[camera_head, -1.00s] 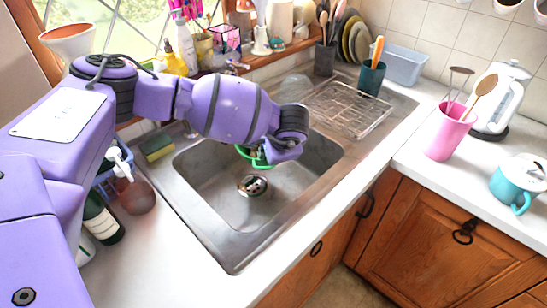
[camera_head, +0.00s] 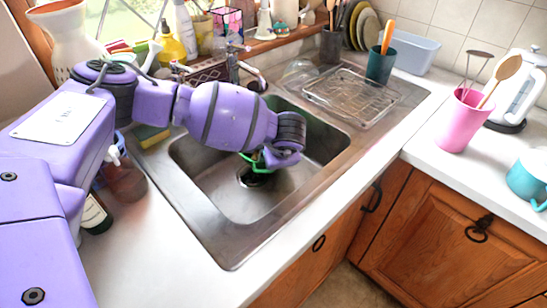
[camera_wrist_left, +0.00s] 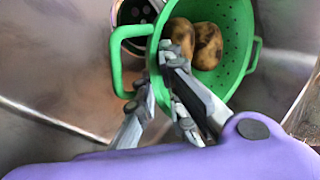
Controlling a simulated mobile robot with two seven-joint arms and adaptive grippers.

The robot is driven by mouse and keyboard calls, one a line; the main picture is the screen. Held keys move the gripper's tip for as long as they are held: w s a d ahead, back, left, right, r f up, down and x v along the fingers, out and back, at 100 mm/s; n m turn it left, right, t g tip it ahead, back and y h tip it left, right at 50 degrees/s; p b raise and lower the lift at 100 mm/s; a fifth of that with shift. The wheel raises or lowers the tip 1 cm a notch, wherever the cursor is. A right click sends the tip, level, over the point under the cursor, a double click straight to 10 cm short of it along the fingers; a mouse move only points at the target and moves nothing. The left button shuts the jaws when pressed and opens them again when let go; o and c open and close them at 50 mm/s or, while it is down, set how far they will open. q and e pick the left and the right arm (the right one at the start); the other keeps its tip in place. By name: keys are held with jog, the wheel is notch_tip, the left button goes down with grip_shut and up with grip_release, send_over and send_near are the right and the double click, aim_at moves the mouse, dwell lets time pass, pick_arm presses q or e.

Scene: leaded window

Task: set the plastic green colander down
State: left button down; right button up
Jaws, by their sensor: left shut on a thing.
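The green colander (camera_wrist_left: 236,40) is held over the sink basin (camera_head: 225,200), with two blotchy potatoes (camera_wrist_left: 195,42) inside it. My left gripper (camera_wrist_left: 155,75) is shut on the colander near its near rim, beside the loop handle. In the head view only a green strip of the colander (camera_head: 255,165) shows under my left wrist; the rest is hidden. The drain (camera_wrist_left: 135,12) shows beyond the colander in the left wrist view. I cannot tell whether the colander touches the sink floor. My right gripper is not in view.
The metal sink walls surround the colander. The tap (camera_head: 235,65) stands behind my left arm. A wire dish rack (camera_head: 355,95) is on the drainer to the right. A soap bottle (camera_head: 125,178) stands left of the sink. The front of the basin is clear.

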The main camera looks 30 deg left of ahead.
pick_arm(q)
jog(key=shift+w+r, duration=0.1)
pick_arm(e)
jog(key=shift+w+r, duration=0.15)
pick_arm(q)
jog(key=shift+f, duration=0.55)
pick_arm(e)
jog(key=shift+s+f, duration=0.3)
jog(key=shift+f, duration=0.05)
pick_arm(q)
jog(key=c, duration=1.8)
grip_release()
jog(key=shift+o, duration=0.2)
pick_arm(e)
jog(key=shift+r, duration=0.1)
